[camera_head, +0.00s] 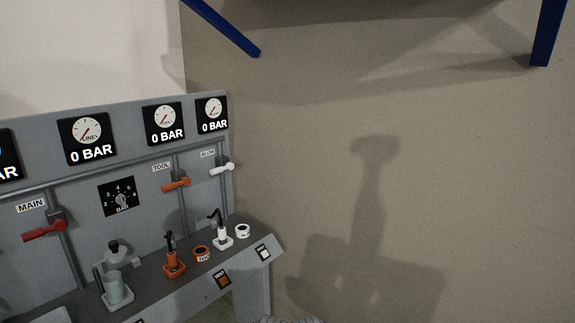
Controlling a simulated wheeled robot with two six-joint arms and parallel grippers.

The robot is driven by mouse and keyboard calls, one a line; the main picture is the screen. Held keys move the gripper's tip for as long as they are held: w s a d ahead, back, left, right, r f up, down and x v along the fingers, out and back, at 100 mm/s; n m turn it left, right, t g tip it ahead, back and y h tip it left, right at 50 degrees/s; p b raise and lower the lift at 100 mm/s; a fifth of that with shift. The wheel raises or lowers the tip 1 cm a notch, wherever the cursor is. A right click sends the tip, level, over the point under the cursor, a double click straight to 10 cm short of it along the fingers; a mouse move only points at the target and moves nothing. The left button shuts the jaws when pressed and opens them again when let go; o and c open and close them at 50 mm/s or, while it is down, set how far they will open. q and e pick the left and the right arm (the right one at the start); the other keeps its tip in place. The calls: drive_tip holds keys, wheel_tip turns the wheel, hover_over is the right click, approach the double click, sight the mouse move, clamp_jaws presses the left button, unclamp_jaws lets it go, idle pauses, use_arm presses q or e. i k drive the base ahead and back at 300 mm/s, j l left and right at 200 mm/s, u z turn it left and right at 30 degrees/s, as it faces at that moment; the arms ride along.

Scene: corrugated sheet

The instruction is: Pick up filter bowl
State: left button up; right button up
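A pale green translucent cup, which looks like the filter bowl (116,290), stands upright in a light grey holder (118,304) on the panel's shelf at the lower left. A dark upright handle is at its left side. A grey bracket with a dark knob (114,247) is just behind and above it. I cannot tell whether the cup touches the bracket. Neither of my grippers is in view.
The grey panel (135,140) carries gauges reading 0 BAR, a red MAIN lever (44,231), an orange TOOL lever (176,184) and a white BLOW lever (222,168). Orange (174,265) and white (222,238) fittings stand on the shelf.

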sight(115, 288)
drive_tip(key=j+u, duration=0.1)
drive_tip(key=u, duration=0.65)
drive_tip(key=j+u, duration=0.15)
drive_tip(key=u, duration=0.25)
